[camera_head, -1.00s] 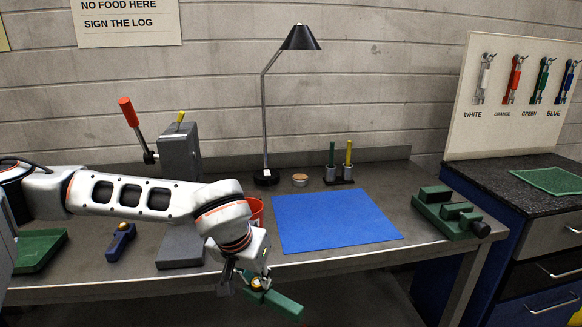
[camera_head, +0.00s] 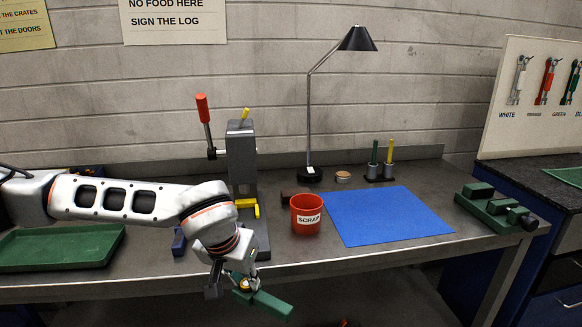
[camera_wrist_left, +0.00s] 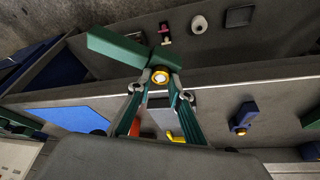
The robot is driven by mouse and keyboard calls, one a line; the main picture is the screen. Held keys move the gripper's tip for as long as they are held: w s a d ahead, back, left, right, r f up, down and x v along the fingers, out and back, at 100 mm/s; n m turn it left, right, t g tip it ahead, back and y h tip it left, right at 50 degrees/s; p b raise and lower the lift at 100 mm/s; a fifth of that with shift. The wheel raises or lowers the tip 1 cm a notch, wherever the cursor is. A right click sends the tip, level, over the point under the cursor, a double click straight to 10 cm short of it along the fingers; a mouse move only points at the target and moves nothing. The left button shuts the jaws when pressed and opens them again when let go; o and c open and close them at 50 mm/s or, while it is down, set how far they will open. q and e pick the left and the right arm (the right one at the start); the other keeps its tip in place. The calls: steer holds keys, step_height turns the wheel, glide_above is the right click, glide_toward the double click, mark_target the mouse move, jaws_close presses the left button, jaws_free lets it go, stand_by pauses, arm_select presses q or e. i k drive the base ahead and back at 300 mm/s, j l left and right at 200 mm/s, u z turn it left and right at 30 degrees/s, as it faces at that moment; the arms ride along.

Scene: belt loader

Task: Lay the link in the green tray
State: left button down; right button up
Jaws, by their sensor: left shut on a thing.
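The link, a green bar with a gold ring (camera_head: 272,304), hangs in front of the bench's front edge in the head view. My left gripper (camera_head: 234,281) is shut on it near the ring. In the left wrist view the link (camera_wrist_left: 115,48) sticks out to the upper left from between the fingertips (camera_wrist_left: 157,88). The green tray (camera_head: 65,248) lies on the bench at the left in the head view, left of the gripper and apart from the link. Its visible floor is bare; my arm passes in front of its far side. My right gripper is not in view.
A red SCRAP bucket (camera_head: 306,214) and a blue mat (camera_head: 385,215) are right of the arm. A grey press (camera_head: 241,160) with a red-handled lever stands behind it. A blue part (camera_head: 179,243) is partly hidden between tray and press. A lamp (camera_head: 309,174) stands at the back.

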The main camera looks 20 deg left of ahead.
mark_target(67, 250)
steer(key=k+j, duration=0.15)
steer(key=j, duration=0.3)
steer(key=k+j+u, duration=0.1)
steer(key=j, duration=0.3)
steer(key=k+j+u, duration=0.1)
steer(key=j, duration=0.35)
steer(key=k+j, duration=0.15)
steer(key=j, duration=0.3)
steer(key=k+j+u, duration=0.1)
steer(key=j, duration=0.4)
